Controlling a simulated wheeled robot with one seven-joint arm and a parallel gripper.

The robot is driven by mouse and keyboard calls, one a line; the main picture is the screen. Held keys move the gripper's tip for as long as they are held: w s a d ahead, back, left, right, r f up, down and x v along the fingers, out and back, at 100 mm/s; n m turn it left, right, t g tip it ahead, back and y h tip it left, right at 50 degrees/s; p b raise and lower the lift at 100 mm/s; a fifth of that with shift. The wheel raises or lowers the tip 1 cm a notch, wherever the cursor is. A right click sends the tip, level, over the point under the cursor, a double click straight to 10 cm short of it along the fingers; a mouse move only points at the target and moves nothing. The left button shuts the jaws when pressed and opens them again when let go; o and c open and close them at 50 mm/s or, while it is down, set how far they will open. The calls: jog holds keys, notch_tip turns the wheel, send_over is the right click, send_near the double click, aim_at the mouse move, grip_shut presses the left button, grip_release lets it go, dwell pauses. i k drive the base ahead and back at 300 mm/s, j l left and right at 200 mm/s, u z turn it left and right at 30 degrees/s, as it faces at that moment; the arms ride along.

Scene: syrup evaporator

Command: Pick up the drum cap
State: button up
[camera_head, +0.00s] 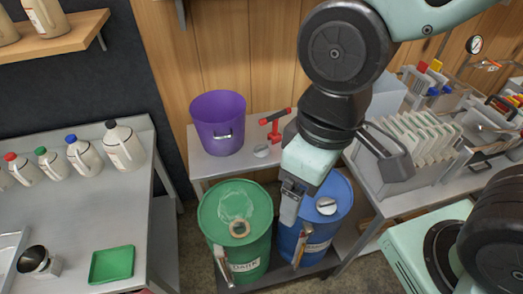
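A small round grey piece (261,150), which looks like a loose cap, lies on the grey bench by the wall. A silver round cap (326,206) sits on top of the blue drum (341,222). My gripper (288,218) points down over the gap between the two drums, left of the silver cap and below the grey piece in the picture. Its fingers show as one narrow shape, so whether they are open is unclear.
A purple bucket (220,125) and a red-handled tool (275,124) stand beside the grey piece. A left table (85,215) holds several jugs, a green tray (111,265) and a metal cup (37,262). A bin of pale plates (405,150) stands right of my arm.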

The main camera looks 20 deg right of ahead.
aim_at(262, 151)
jog(key=i+u, duration=0.15)
jog(key=u, duration=0.25)
jog(key=i+u, duration=0.15)
jog(key=u, duration=0.3)
jog(key=i+l+u, duration=0.1)
jog(key=u, duration=0.3)
